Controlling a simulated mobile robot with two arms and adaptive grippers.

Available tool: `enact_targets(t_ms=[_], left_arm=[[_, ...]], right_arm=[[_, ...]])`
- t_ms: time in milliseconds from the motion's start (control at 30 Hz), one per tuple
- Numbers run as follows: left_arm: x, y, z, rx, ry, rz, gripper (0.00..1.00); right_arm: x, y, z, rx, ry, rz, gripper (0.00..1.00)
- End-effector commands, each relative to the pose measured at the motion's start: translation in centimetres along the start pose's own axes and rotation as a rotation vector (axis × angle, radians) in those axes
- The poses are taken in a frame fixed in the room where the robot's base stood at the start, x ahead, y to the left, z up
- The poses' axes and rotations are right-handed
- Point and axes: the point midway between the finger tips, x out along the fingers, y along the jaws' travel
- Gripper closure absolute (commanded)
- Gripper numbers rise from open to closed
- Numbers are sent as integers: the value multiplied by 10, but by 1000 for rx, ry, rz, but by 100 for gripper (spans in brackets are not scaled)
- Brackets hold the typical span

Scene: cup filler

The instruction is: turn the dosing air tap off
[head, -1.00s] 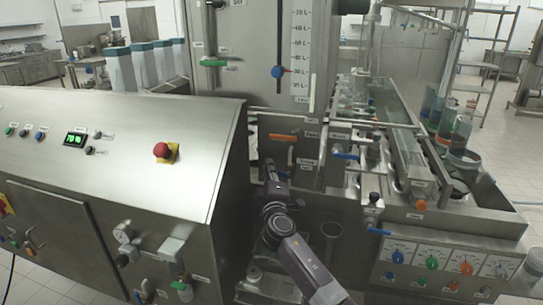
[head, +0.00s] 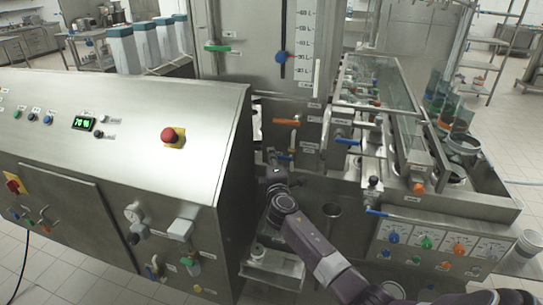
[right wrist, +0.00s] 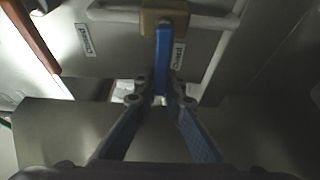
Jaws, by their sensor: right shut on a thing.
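My right gripper (right wrist: 160,92) is shut on the blue lever's lower end, with a fingertip on each side. The lever points along the gripper's axis in the wrist view. My left gripper is not in view.
An orange lever (head: 286,121) sits just above my right gripper; it is probably the orange bar in the wrist view (right wrist: 32,35). The sloped control cabinet (head: 120,130) walls the left.

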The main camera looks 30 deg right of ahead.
Motion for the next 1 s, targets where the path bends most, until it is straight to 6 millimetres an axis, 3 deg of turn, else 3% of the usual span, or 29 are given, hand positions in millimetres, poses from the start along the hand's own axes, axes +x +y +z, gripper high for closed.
enact_targets(t_ms=[133,167,300,667,867,1000], left_arm=[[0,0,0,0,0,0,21],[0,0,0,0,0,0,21],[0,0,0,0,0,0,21],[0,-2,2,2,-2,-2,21],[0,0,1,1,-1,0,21],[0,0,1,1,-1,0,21]], right_arm=[[-1,-4,0,-4,1,-6,100],[-1,-4,0,-4,1,-6,87],[-1,-4,0,-3,0,-5,72],[-4,-2,0,-1,0,-2,72],[-26,-2,-1,0,2,-3,72],[-53,-3,0,0,2,-4,72]])
